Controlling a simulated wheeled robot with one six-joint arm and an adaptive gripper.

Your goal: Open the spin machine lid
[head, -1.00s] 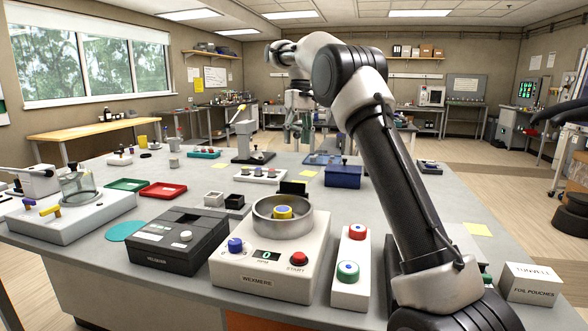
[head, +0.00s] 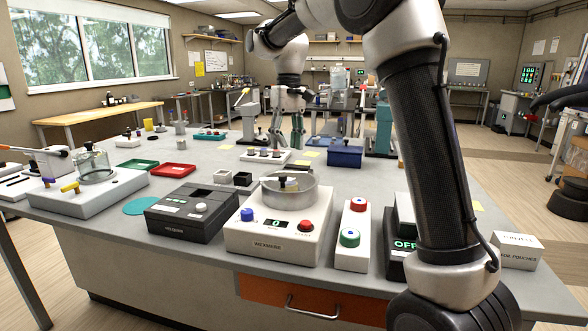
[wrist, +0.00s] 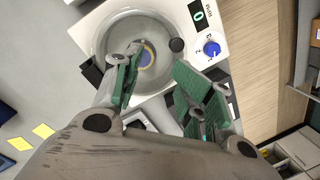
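The spin machine (head: 272,245) is a white box on the bench with a round grey bowl (head: 289,197), a "0" display, a blue knob and a red button. In the wrist view, the bowl (wrist: 111,40) shows a yellow and blue hub inside. A round black knob (wrist: 176,45) sits at its display side, and a dark block (wrist: 92,75) is opposite. A see-through lid seems to lie over the bowl, but its outline is unclear.
A dark grey instrument (head: 190,212) stands left of the machine. A white button box (head: 350,238) stands close on its right. Behind are a blue box (head: 345,156) and a white box with several knobs (head: 264,155). An orange drawer (head: 310,298) is below the bench edge.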

